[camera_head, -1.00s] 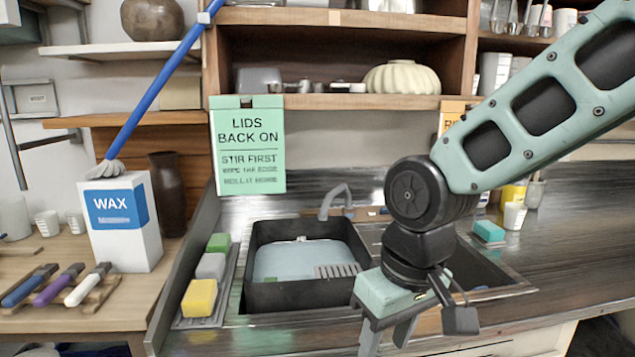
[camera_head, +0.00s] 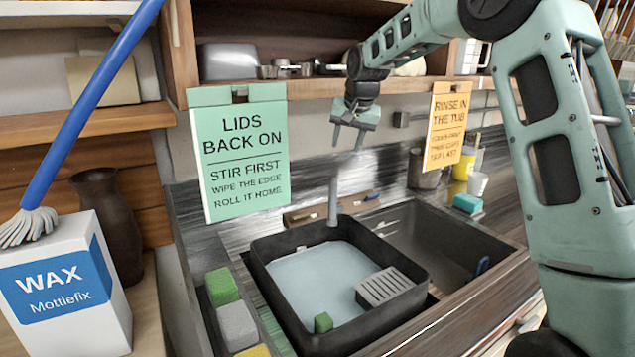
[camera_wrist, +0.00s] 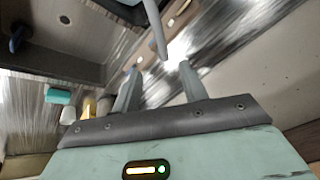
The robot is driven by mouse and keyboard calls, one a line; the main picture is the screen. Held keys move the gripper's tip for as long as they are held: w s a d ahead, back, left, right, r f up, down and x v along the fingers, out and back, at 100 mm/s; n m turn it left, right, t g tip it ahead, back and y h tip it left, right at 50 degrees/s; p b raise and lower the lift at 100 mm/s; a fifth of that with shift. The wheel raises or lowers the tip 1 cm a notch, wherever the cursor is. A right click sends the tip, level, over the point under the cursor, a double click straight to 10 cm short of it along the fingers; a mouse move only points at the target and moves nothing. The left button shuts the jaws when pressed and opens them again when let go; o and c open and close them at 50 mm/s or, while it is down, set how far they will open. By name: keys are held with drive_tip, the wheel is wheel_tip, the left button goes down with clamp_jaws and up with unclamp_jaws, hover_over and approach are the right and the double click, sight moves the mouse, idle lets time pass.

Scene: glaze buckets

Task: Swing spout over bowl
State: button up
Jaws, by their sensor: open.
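The grey spout (camera_head: 333,203) rises at the back of the sink and shows as a thin upright bar behind the black tub (camera_head: 262,290). The tub has pale water and a grey slotted rack in it. In the wrist view the spout (camera_wrist: 154,28) lies beyond and between my open fingertips (camera_wrist: 159,72); the exact gap is unclear.
A green sign (camera_head: 240,150) hangs left of my gripper and an orange sign (camera_head: 447,125) right of it, both from the wooden shelf (camera_head: 300,88) close above. A teal sponge (camera_head: 468,203) and several cups stand right of the sink. A wax box (camera_head: 65,290) stands at left.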

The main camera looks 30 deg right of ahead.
sight(335, 188)
drive_tip(key=p+x, duration=0.4)
drive_tip(key=x, duration=1.3)
drive_tip(key=shift+d+f, duration=0.1)
drive_tip(key=shift+s, duration=0.1)
clamp_jaws()
